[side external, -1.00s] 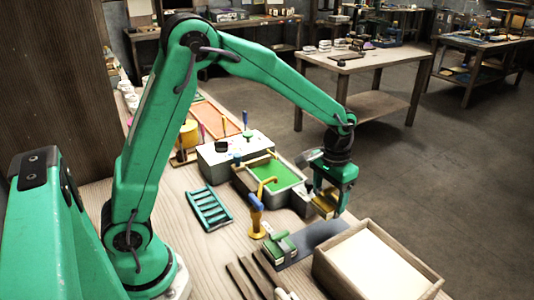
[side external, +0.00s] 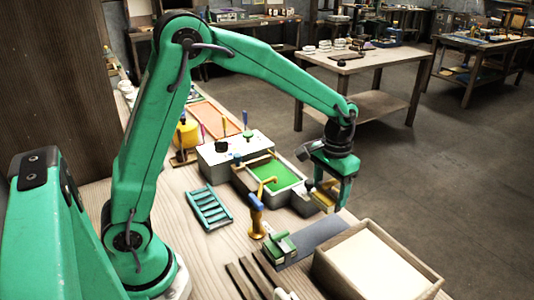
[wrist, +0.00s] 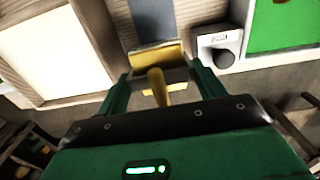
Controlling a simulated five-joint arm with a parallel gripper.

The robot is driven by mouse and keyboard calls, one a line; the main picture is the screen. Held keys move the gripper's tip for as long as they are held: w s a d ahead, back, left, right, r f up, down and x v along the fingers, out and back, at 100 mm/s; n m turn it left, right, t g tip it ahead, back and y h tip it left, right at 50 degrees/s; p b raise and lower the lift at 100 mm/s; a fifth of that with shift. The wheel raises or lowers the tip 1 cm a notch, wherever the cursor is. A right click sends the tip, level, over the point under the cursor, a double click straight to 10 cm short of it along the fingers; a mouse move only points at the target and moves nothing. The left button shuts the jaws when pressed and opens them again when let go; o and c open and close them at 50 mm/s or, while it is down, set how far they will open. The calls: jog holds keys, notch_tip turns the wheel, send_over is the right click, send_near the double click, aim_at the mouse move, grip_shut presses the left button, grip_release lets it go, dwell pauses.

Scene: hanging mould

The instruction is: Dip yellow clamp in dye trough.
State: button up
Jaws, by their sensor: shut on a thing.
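The yellow clamp (wrist: 156,62) shows in the wrist view between my fingers, with a broad yellow jaw and a rounded handle. My gripper (wrist: 160,78) is shut on it. In the side view my gripper (side external: 335,192) hangs to the right of the dye trough, and the clamp (side external: 325,187) is partly hidden by a finger. The dye trough (side external: 243,181) is a grey box holding bright green dye. Its green dye (wrist: 285,22) also shows at the upper right in the wrist view. The clamp is outside the trough.
A grey block with a dark knob (wrist: 218,44) sits beside the trough. A wooden tray with a white filling (side external: 345,280) stands front right. A blue-grey strip (side external: 318,238) lies on the bench. A yellow hooked post (side external: 257,215) and a teal rack (side external: 208,208) stand left.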

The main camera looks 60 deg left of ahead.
jog(key=shift+r, duration=0.15)
jog(key=r, duration=0.8)
jog(key=shift+a+r, duration=0.25)
jog(key=shift+r, duration=0.1)
jog(key=a+n, duration=0.3)
jog(key=a, duration=0.9)
jog(key=n, duration=0.3)
send_over(274, 187)
notch_tip(274, 187, down, 4)
jog(key=f, duration=0.1)
jog(key=shift+f, duration=0.15)
jog(key=shift+f, duration=0.15)
jog(key=shift+f, duration=6)
